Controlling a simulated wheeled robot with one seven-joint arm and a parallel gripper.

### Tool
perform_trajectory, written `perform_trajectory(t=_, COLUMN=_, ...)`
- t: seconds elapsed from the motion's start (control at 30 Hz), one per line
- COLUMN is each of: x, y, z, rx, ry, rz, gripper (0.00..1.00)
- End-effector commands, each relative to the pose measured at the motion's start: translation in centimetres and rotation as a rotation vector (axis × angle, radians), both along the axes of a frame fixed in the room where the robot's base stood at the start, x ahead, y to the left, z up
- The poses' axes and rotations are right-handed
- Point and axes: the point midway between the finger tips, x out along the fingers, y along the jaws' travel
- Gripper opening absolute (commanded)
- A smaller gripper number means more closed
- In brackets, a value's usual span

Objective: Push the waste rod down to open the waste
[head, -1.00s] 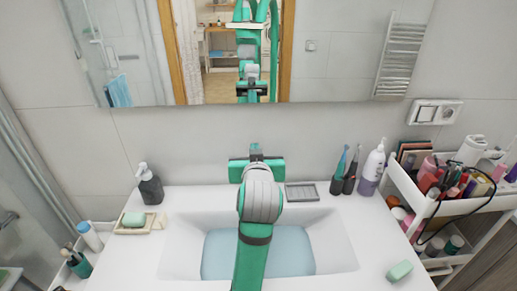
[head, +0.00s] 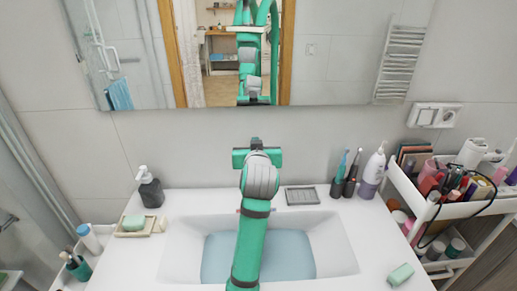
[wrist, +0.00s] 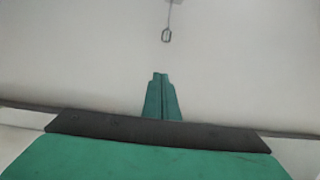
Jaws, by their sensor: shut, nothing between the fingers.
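In the wrist view a thin grey rod (wrist: 167,32) with a small loop at its end shows at the top centre, against a pale surface; I take it for the waste rod. My gripper (wrist: 160,76) is shut and empty, its green fingertips below the loop in the picture and apart from it. In the head view my gripper's hand (head: 257,158) is behind the sink, near the wall; its fingertips and the waste rod are hidden by my arm. The white sink (head: 335,243) holds bluish water (head: 290,256).
A soap dispenser (head: 150,188) and a soap dish (head: 157,225) stand left of the sink. A grey tray (head: 302,196), toothbrush cups (head: 343,188) and a pump bottle (head: 373,172) stand at back right. A filled cart (head: 455,211) is at the right. A mirror (head: 345,50) hangs above.

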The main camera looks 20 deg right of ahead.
Motion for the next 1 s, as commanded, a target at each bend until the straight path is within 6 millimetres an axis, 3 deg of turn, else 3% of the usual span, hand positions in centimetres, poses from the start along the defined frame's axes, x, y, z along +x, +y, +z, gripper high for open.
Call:
perform_trajectory(t=0.1, x=1.7, y=-0.5, z=-0.9, rx=0.001, ry=0.002, rz=0.0, gripper=0.0)
perform_trajectory(t=0.33, x=1.5, y=-0.4, z=-3.7, rx=0.0, ry=0.001, rz=0.001, gripper=0.0)
perform_trajectory(t=0.83, x=1.5, y=-0.4, z=-4.4, rx=0.0, ry=-0.001, rz=0.0, gripper=0.0)
perform_trajectory(t=1.0, x=1.5, y=-0.4, z=-6.0, rx=-0.001, ry=0.002, rz=0.0, gripper=0.0)
